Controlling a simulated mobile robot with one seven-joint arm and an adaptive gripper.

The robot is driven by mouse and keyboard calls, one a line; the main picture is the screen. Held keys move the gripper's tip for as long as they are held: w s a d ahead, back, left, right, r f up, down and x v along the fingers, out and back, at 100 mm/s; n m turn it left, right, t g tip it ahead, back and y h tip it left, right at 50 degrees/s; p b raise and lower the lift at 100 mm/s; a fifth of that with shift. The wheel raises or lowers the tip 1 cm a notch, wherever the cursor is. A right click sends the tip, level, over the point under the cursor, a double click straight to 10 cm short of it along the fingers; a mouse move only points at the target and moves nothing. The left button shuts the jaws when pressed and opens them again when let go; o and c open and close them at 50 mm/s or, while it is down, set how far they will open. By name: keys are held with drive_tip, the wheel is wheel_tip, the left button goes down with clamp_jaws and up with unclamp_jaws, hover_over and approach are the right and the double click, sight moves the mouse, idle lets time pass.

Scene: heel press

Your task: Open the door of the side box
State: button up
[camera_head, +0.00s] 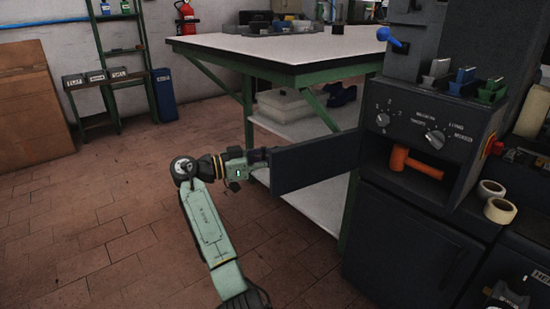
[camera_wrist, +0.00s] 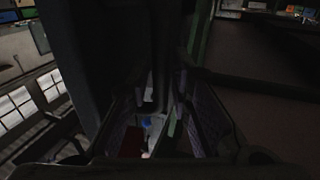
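The side box (camera_head: 459,181) is a dark compartment in the press body, with knobs on the panel above its opening. Its door (camera_head: 318,161) is a flat dark panel that stands swung out to the left, so the opening is uncovered. An orange-handled hammer (camera_head: 415,165) lies inside. My gripper (camera_head: 262,156) is at the door's free left end, touching or very close to it. In the wrist view the two fingers of my gripper (camera_wrist: 166,122) stand apart, with a gap between them. That view is dark, and contact with the door cannot be made out.
A workbench (camera_head: 300,45) with green legs and a lower shelf stands behind the door. Tape rolls (camera_head: 499,210) lie right of the box. A dark cabinet (camera_head: 405,245) is below it. The brick-coloured floor (camera_head: 110,230) at left is clear.

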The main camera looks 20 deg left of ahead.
drive_tip(key=v, duration=1.2)
drive_tip(key=shift+w, duration=0.1)
